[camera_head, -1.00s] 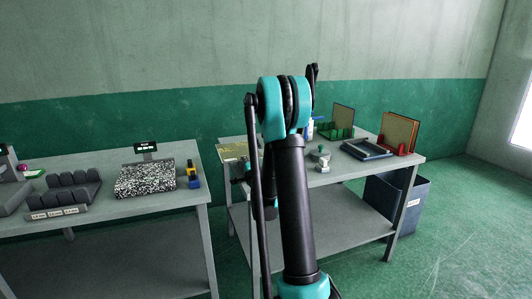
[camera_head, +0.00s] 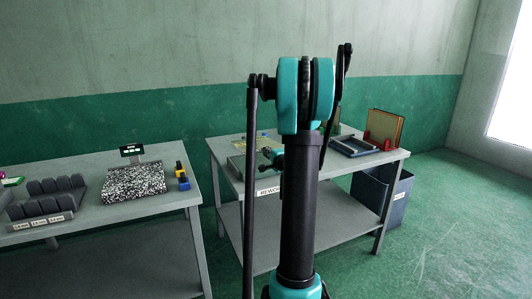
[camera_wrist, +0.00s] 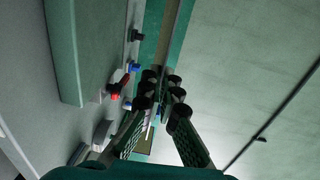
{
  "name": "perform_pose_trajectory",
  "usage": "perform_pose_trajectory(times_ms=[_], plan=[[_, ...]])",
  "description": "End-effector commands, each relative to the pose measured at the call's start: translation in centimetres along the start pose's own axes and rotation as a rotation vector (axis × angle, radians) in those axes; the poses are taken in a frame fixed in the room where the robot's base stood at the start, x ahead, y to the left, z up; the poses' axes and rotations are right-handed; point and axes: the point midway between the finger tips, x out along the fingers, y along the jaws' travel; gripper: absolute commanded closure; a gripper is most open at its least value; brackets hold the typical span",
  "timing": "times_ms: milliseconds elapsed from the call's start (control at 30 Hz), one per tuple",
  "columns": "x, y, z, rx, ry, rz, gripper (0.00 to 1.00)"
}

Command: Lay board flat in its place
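Thin tan and brown boards (camera_head: 386,128) stand on edge in a red rack (camera_head: 368,141) at the right end of the rework table (camera_head: 262,180). A dark blue-grey frame-like tray (camera_head: 353,146) lies flat left of the rack; I cannot make out its contents. A yellow-green flat thing (camera_head: 250,138) lies at the table's left, partly hidden by my arm. In the head view only a part of my wrist shows, above the table's left half.
A large green slab (camera_wrist: 82,50) fills the upper left of the wrist view, close by; I cannot tell what it is. A blue bin (camera_head: 372,195) stands under the rework table's right end. A second table (camera_head: 150,207) at left bears a speckled block (camera_head: 134,183) and dark racks (camera_head: 55,190).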

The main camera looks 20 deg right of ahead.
Motion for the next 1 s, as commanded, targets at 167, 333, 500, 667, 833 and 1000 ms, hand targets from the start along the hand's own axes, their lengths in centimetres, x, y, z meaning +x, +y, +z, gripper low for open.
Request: perform_pose_trajectory(times_ms=[167, 333, 500, 667, 833, 1000], plan=[[0.1, 0.7, 0.0, 0.000, 0.000, 0.000, 1.00], [0.2, 2.1, 0.0, 0.000, 0.000, 0.000, 1.00], [0.4, 3.7, 0.0, 0.000, 0.000, 0.000, 1.00], [0.5, 5.1, 0.0, 0.000, 0.000, 0.000, 1.00], [0.6, 6.5, 0.0, 0.000, 0.000, 0.000, 1.00], [0.7, 7.6, 0.0, 0.000, 0.000, -0.001, 1.00]])
